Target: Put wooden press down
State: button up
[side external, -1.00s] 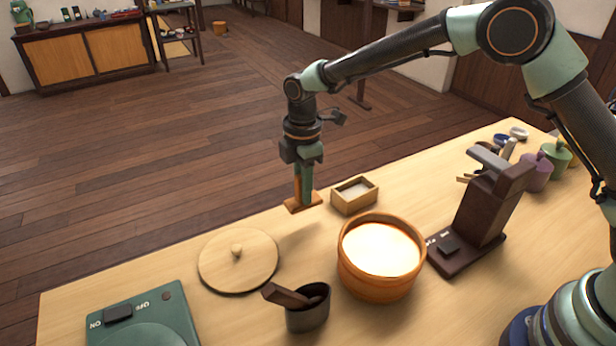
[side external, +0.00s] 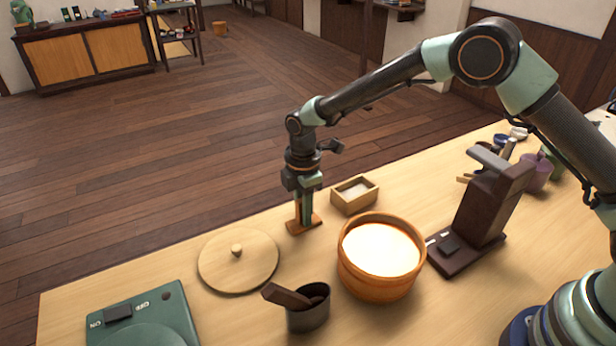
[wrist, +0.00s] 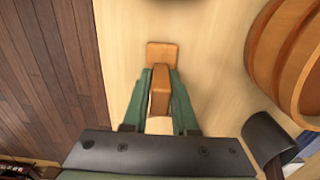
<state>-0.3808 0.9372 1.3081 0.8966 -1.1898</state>
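The wooden press (side external: 297,227) is an orange-brown block with a flat base and an upright handle. It is low over the pale table near the far edge. I cannot tell whether its base touches the tabletop. My gripper (side external: 305,208) points straight down and is shut on the handle. In the wrist view, the press (wrist: 161,53) shows with its handle between the two green fingers of my gripper (wrist: 160,78). The press looks upright.
A small wooden box (side external: 342,204) is close on the right. A round lid (side external: 255,270) lies to the left. A wooden tub (side external: 378,285) with white contents and a dark cup (side external: 308,320) stand nearer. A dark brown stand (side external: 485,215) is farther right. Bare table (side external: 325,245) surrounds the press.

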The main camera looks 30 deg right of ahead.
jog(key=shift+o, duration=1.2)
notch_tip(320, 180, up, 12)
jog(key=shift+f, duration=0.1)
jog(key=shift+d+r, duration=0.15)
jog(key=shift+r, duration=0.25)
jog(key=s+d+r+m+t, duration=0.2)
jog(key=s+d+r+m, duration=0.4)
jog(key=d+r+m, duration=0.35)
jog(key=s+d+r+m+t, duration=0.1)
jog(key=s+d+m+t, duration=0.2)
jog(key=s+d+m, duration=0.5)
jog(key=s+d, duration=0.1)
jog(key=s, duration=0.4)
jog(key=shift+d+r+t, duration=0.15)
jog(key=shift+r+t, duration=0.1)
jog(key=shift+t, duration=0.05)
